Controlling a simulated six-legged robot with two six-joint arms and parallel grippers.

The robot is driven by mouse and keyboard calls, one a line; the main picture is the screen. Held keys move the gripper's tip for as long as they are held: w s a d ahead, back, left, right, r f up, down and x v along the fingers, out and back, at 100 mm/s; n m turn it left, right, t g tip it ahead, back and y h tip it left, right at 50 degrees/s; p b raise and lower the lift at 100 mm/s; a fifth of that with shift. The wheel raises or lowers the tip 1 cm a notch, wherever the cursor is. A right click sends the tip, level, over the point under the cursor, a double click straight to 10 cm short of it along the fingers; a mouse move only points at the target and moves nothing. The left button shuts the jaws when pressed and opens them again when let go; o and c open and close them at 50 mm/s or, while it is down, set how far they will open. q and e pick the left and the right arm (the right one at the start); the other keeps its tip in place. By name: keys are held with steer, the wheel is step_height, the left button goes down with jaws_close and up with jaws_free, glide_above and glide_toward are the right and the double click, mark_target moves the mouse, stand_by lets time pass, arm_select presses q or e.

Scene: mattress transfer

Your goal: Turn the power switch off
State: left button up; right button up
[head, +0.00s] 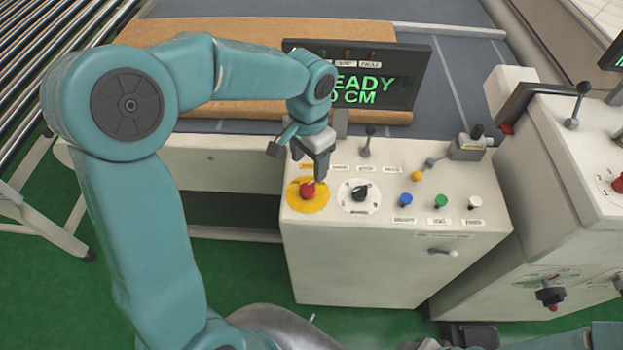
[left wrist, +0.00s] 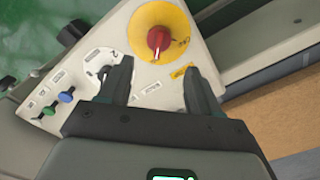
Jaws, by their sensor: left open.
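The power switch is a red rotary knob (head: 308,189) on a yellow round plate (head: 300,200), at the left of the white control panel's top. It shows in the left wrist view as a red knob (left wrist: 159,38) on its yellow disc (left wrist: 180,18), beyond the fingertips. My left gripper (head: 322,170) is just above and behind the knob, pointing down. In the left wrist view my left gripper (left wrist: 158,75) is open, its two fingers apart with nothing between them. The knob appears clear of both fingers. My right gripper is not in view.
A black selector knob (head: 360,191) sits right of the red one, followed by blue (head: 405,200), green (head: 441,201) and white (head: 474,203) buttons. A lever (head: 367,140) and a dark display (head: 370,75) reading "READY" stand behind. Another white console (head: 570,160) is at right.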

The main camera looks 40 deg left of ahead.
mark_target(310, 184)
arm_select(q)
step_height(310, 184, down, 8)
steer(key=shift+d, duration=0.1)
steer(key=shift+s+d+r, duration=0.1)
steer(key=shift+s, duration=0.25)
steer(key=shift+w, duration=0.25)
steer(key=c, duration=0.8)
steer(key=shift+c, duration=1)
